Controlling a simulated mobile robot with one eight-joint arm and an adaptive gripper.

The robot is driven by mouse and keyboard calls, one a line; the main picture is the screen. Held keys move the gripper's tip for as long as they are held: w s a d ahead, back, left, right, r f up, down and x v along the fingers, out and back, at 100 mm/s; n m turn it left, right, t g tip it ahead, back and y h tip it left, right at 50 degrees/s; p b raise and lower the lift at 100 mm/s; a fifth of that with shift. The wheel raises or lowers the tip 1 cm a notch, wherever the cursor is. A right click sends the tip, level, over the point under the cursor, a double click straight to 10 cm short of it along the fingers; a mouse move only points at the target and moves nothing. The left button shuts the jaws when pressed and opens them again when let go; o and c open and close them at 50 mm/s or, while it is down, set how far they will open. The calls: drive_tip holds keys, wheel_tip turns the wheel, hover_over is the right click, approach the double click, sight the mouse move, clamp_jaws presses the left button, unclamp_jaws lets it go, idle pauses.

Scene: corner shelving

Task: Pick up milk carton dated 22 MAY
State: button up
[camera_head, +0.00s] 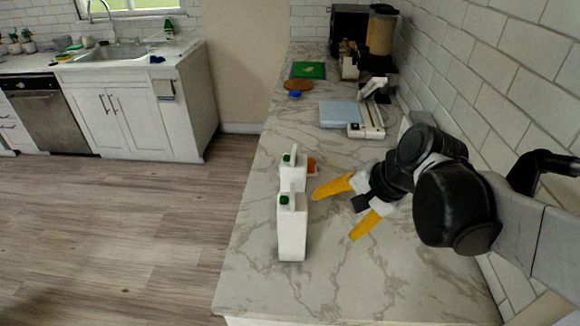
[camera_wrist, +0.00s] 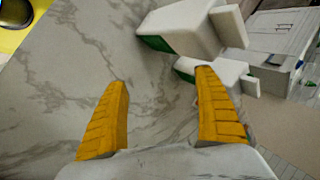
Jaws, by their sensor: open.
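Two white milk cartons with green caps stand upright on the marble counter, a front carton (camera_head: 292,232) and a back carton (camera_head: 293,174) partly hidden by it. No date is readable on either. My gripper (camera_head: 337,213) is open and empty, just right of the cartons, its yellow fingers pointing left. One fingertip is close to the back carton; contact cannot be told. In the wrist view, my gripper (camera_wrist: 160,84) has bare marble between its fingers. A larger-looking carton (camera_wrist: 182,30) and another carton (camera_wrist: 230,80) are at upper right, the latter partly behind the right finger.
The marble counter (camera_head: 262,265) has free room in front of the cartons. A small orange-brown item (camera_head: 311,165) is beside the back carton. A blue-and-white scale-like object (camera_head: 341,114), a green board (camera_head: 309,70) and appliances are farther back. A tiled wall (camera_head: 480,95) bounds the right side.

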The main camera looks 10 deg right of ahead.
sight(294, 176)
drive_tip(key=w+d+r+m+g+y+p, duration=0.1)
drive_tip(key=w+d+r+m+y+p, duration=0.1)
drive_tip(key=w+m+y+p, duration=0.65)
drive_tip(key=w+a+f+m+b, duration=0.1)
drive_tip(key=w+a+b, duration=0.1)
drive_tip(key=a, duration=0.1)
drive_tip(key=w+a+f+m+b, duration=0.1)
drive_tip(key=w+a+f+b, duration=0.1)
drive_tip(key=a, duration=0.1)
drive_tip(key=w+a+f+m+b, duration=0.1)
drive_tip(key=w+a+b, duration=0.1)
drive_tip(key=a, duration=0.1)
drive_tip(key=shift+w+a+f+m+y, duration=0.25)
drive_tip(key=shift+w+f, duration=0.1)
drive_tip(key=shift+f, duration=0.05)
drive_tip(key=shift+d+r, duration=0.1)
drive_tip(key=shift+c, duration=0.2)
drive_tip(key=c, duration=1.5)
